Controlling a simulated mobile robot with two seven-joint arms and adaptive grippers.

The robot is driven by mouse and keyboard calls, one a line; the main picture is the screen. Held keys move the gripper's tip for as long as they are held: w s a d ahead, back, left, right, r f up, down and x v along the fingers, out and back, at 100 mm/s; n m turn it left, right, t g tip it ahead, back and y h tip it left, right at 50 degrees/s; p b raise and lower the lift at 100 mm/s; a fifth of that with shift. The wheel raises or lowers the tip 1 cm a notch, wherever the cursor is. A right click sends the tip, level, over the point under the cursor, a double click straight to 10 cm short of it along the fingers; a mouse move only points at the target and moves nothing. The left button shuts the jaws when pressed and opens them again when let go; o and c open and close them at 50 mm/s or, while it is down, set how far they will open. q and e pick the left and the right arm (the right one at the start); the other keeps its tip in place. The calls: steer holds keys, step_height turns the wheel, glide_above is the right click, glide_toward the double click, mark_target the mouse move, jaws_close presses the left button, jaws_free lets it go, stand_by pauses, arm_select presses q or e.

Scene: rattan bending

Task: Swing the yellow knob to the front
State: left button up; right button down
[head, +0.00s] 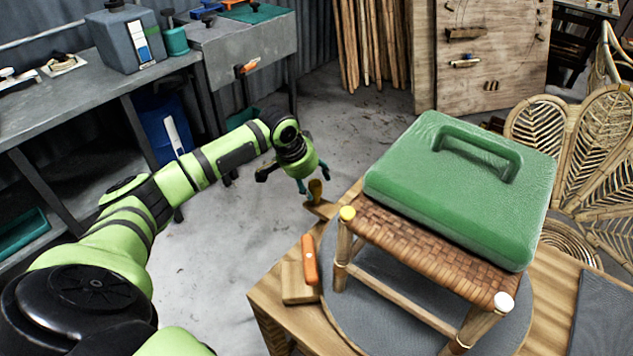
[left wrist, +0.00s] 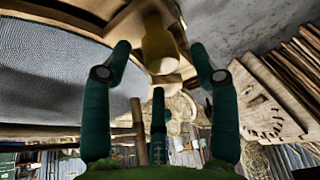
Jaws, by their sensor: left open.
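A round grey turntable (head: 385,325) on the wooden table carries a woven stool (head: 420,243). One stool leg has a yellow cap (head: 347,213), at the left corner; another has a white cap (head: 503,301), at the lower right. An upright yellow-brown knob (head: 316,190) stands on a wooden piece at the table's far left edge. My left gripper (head: 314,178) is open right by this knob. In the left wrist view, the knob (left wrist: 160,48) shows between the spread fingertips (left wrist: 160,60); contact cannot be told. My right gripper is out of view.
A green case (head: 455,190) lies on the stool. An orange-handled tool (head: 309,260) is by a wooden block (head: 297,285) at the table's left edge. A grey workbench (head: 95,90) stands back left, a rattan chair (head: 590,140) at right. The floor between is clear.

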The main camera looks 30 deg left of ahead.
mark_target(315, 183)
arm_select(q)
steer(key=x, duration=0.2)
steer(key=shift+w+f, duration=0.35)
steer(key=shift+f, duration=0.25)
steer(key=c, duration=1)
steer(key=shift+r, duration=0.1)
jaws_close()
steer(key=shift+r, duration=0.1)
steer(key=shift+p, duration=0.3)
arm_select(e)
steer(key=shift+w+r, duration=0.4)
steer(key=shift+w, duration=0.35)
